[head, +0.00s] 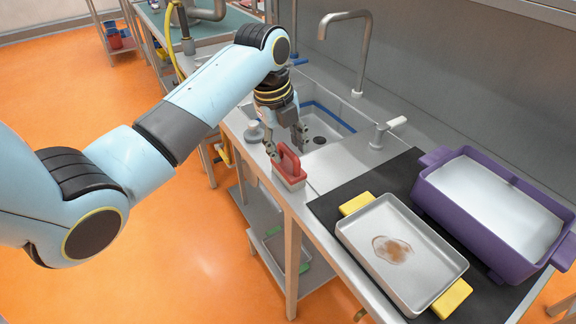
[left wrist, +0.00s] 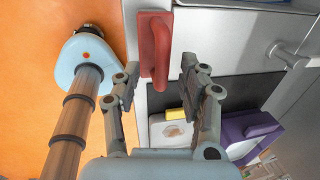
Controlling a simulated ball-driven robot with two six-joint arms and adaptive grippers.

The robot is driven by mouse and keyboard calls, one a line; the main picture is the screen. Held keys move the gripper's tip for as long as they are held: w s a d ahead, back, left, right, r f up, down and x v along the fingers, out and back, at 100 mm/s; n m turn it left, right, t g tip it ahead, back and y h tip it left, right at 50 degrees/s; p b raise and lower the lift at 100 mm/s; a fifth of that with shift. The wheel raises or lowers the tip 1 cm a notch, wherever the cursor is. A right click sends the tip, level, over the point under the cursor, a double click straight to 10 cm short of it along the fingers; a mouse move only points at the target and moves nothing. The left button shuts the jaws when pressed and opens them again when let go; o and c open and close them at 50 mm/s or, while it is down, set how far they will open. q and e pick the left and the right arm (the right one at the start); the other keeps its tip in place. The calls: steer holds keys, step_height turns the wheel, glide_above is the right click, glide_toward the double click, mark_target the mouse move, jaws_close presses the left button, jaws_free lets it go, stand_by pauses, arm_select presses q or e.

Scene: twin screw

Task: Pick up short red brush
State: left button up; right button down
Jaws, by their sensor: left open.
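The short red brush (head: 290,168) sits at the front edge of the steel counter, beside the sink, with its handle on top. It also shows in the left wrist view (left wrist: 155,45), where its near end appears between my two fingers. My left gripper (head: 287,147) is open and empty, pointing down close to the brush. In the left wrist view its fingers (left wrist: 160,68) are spread apart. I cannot tell whether a finger touches the brush. My right gripper is not in view.
A metal tray with yellow handles (head: 348,238) and a purple pot (head: 437,205) stand on a dark mat at the right. The sink (head: 335,128), tall faucet (head: 362,65) and a white-handled lever (head: 385,130) lie behind the brush. Orange floor drops off in front.

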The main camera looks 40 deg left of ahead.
mark_target(288, 164)
arm_select(q)
steer(key=shift+w+d+f, duration=0.1)
steer(key=shift+w+f, duration=0.1)
steer(key=shift+f, duration=0.5)
steer(key=shift+w+f, duration=0.15)
steer(key=shift+f, duration=0.5)
jaws_close()
